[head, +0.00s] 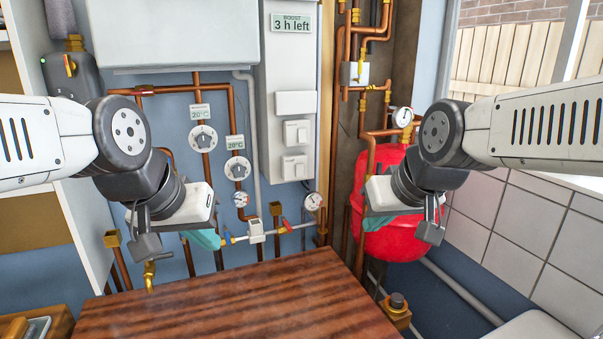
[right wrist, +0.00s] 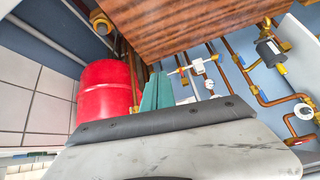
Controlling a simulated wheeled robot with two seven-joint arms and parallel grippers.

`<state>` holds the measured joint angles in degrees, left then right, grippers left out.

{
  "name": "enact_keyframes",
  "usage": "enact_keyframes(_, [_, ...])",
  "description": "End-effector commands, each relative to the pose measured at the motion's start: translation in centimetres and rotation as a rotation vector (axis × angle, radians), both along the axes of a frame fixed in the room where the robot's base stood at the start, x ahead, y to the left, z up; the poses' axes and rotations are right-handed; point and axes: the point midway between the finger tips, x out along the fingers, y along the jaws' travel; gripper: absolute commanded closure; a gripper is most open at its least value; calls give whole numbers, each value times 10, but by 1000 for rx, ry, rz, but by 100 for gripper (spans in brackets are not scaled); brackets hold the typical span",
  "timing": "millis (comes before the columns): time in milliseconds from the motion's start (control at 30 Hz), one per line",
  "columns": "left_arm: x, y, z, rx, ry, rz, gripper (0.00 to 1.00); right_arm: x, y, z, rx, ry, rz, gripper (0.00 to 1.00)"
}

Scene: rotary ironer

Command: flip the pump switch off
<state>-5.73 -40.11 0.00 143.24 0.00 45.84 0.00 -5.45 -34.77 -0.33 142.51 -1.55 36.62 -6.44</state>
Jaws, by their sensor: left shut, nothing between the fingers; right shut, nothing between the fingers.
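No switch in view has a readable pump label. A white panel (head: 280,75) on the back wall carries two white switches, an upper one (head: 297,132) and a lower one (head: 294,168). A dark grey unit (head: 72,72) at the far left has a small red and yellow control on its face; I cannot tell its setting. My left gripper (head: 208,239) is shut and empty, below and left of the white switches. My right gripper (head: 376,223) is shut and empty in front of the red tank; its teal fingers lie together in the right wrist view (right wrist: 157,92).
A red tank (head: 392,238) stands right of the copper pipes. Two dials, a 20°C one (head: 203,138) and a lower one (head: 238,168), sit left of the panel. A bare wooden tabletop (head: 230,305) fills the front.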

Motion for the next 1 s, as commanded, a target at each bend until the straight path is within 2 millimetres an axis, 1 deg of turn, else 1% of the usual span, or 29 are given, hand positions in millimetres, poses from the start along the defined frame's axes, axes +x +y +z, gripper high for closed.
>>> enact_keyframes(33, [0, 0, 0, 0, 0, 0, 100, 20, -1, -3, -35, -33, 34, 100])
enact_keyframes(67, [0, 0, 0, 0, 0, 0, 100, 33, -2, -3, -61, -62, 58, 100])
enact_keyframes(100, [0, 0, 0, 0, 0, 0, 100, 51, -2, -4, -100, -104, 94, 100])
enact_keyframes(167, [0, 0, 0, 0, 0, 0, 100, 79, -3, -6, -162, -171, 151, 100])
enact_keyframes(200, [0, 0, 0, 0, 0, 0, 100, 97, -3, -7, -206, -215, 189, 100])
enact_keyframes(300, [0, 0, 0, 0, 0, 0, 100, 137, -2, -10, -311, -322, 277, 100])
enact_keyframes(500, [0, 0, 0, 0, 0, 0, 100, 208, 7, -22, -531, -533, 445, 100])
enact_keyframes(600, [0, 0, 0, 0, 0, 0, 100, 238, 14, -32, -649, -643, 524, 100])
enact_keyframes(700, [0, 0, 0, 0, 0, 0, 100, 262, 22, -42, -768, -754, 594, 100])
enact_keyframes(800, [0, 0, 0, 0, 0, 0, 100, 281, 32, -54, -887, -865, 655, 100])
enact_keyframes(900, [0, 0, 0, 0, 0, 0, 100, 294, 42, -66, -1004, -973, 699, 100])
enact_keyframes(1000, [0, 0, 0, 0, 0, 0, 100, 300, 51, -78, -1106, -1068, 723, 100])
